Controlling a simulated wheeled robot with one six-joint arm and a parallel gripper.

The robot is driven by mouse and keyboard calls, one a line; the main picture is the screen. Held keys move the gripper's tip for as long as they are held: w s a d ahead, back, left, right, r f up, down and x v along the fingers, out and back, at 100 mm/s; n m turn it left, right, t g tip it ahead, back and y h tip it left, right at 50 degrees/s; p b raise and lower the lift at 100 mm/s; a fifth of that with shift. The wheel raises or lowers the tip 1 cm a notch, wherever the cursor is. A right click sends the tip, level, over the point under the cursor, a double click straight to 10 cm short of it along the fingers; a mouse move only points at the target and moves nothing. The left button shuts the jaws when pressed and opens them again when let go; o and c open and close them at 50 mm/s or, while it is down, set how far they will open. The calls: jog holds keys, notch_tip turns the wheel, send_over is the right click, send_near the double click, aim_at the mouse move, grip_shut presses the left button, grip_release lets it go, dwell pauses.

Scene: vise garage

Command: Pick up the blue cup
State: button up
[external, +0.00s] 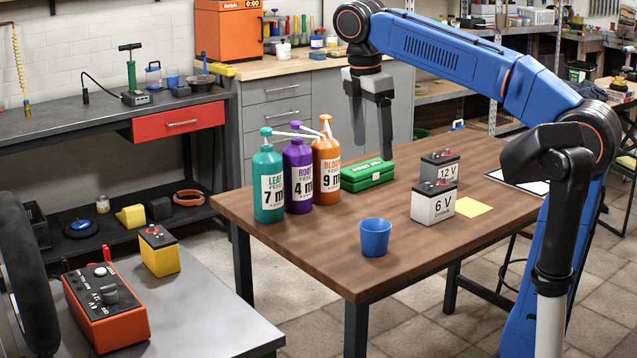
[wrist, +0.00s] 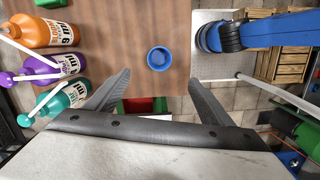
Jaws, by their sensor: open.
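The blue cup (external: 375,237) stands upright on the brown wooden table (external: 300,255), near its front edge. In the wrist view the cup (wrist: 159,58) is seen from above, ahead of the fingers and between their lines. It looks empty. My gripper (external: 370,125) hangs above the table, pointing down, well above the cup and apart from it. In the wrist view my gripper (wrist: 173,95) has its two dark fingers spread wide with nothing between them.
Teal (external: 268,185), purple (external: 298,175) and orange (external: 327,170) pump bottles stand left of the cup. A green case (external: 367,175) lies behind. The tabletop around the cup is clear.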

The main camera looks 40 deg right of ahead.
notch_tip(320, 180, down, 4)
send_over(375, 228)
jog(key=s+a, duration=0.2)
notch_tip(375, 228, down, 12)
jog(key=shift+s+f, duration=0.1)
jog(key=shift+f, duration=2.5)
jog(key=c, duration=1.1)
